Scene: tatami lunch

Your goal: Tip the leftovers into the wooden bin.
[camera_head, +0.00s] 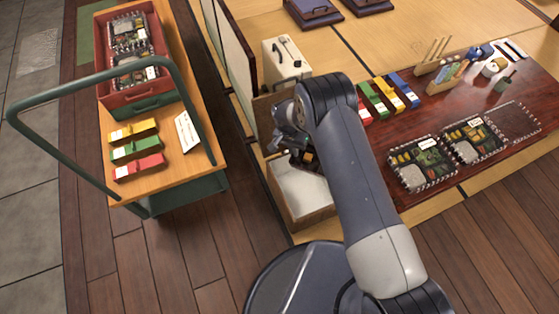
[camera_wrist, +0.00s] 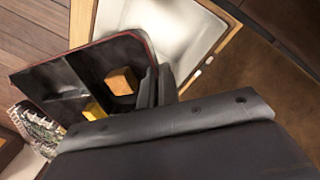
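The wooden bin (camera_head: 318,218) stands on the floor in the head view, lined in white. Its frame and white inside (camera_wrist: 160,22) also show at the top of the wrist view. My gripper (camera_wrist: 158,88) is shut on the wall of a black lunch box (camera_wrist: 48,82) with a red rim. The box looks tilted beside the bin opening in the wrist view. An orange block (camera_wrist: 122,80) and a yellow piece (camera_wrist: 94,109) lie in its compartments. In the head view my gripper (camera_head: 298,150) is over the bin's far end, and my arm partly hides the box.
A green-handled cart (camera_head: 185,85) stands left, carrying a red crate (camera_head: 152,97) and coloured packs. The dark table (camera_head: 440,105) on the right holds clear-lidded lunch boxes (camera_head: 422,165) and several coloured packs. Plank floor (camera_head: 200,250) is free between cart and bin.

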